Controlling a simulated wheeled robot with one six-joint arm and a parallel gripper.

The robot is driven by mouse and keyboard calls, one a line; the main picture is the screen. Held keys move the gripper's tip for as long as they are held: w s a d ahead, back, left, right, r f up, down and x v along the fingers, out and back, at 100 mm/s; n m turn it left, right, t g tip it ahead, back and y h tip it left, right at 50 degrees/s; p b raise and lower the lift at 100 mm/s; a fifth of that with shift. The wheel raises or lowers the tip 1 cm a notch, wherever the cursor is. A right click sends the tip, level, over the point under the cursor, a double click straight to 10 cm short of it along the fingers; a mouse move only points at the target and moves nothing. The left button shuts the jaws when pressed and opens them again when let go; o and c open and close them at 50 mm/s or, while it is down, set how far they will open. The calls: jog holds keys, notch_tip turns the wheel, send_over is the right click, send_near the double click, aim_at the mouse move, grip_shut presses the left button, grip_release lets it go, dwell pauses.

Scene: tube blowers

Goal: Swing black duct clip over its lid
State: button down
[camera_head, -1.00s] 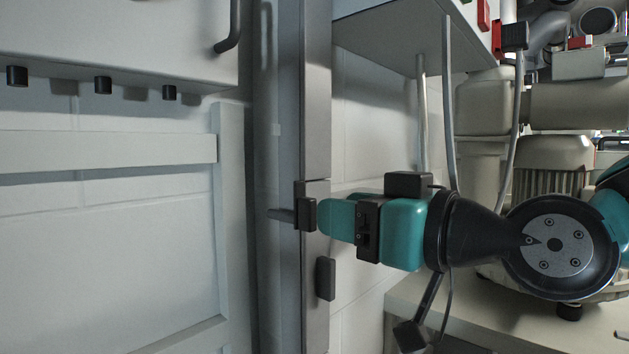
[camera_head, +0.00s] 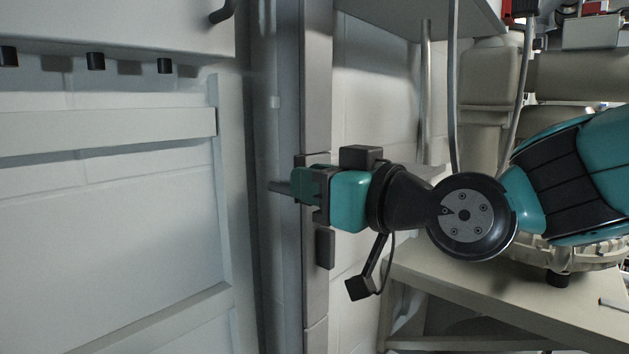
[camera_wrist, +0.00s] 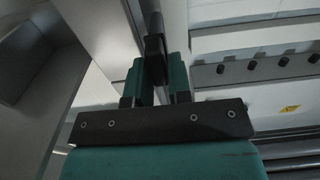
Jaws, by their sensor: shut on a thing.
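The black clip sits on the grey duct (camera_head: 318,70) and is mostly hidden behind my gripper (camera_head: 305,185) in the head view. The wrist view shows the clip as a dark block (camera_wrist: 154,58) between the two teal fingers of my gripper (camera_wrist: 160,78). The fingers are shut on it. A short grey bar (camera_head: 280,187) sticks out to the left past the fingertips in the head view. I cannot tell which part is the lid, or whether the clip lies over it.
A second black block (camera_head: 325,249) sits on the duct just below my gripper. A pale panelled wall (camera_head: 120,220) fills the left. A light bench (camera_head: 480,290) stands at the lower right, near my arm. A grey vertical pipe (camera_head: 425,90) runs to the right of the duct.

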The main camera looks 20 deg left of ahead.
jog(key=shift+w+m, duration=0.1)
jog(key=shift+m, duration=0.3)
jog(key=shift+w+d+f+m+b, duration=0.15)
jog(key=shift+w+f+m+b, duration=0.4)
jog(key=shift+m, duration=2.3)
jog(key=shift+d+f+m+b, duration=0.1)
jog(key=shift+m+b, duration=0.75)
jog(key=shift+m, duration=2.05)
jog(key=shift+w+d+f+m+b, duration=0.15)
jog(key=shift+w+f+m+b, duration=0.4)
jog(key=shift+m, duration=2.3)
jog(key=shift+s+r, duration=0.2)
jog(key=shift+s, duration=0.05)
jog(key=c, duration=1.1)
grip_release()
jog(key=shift+d, duration=0.15)
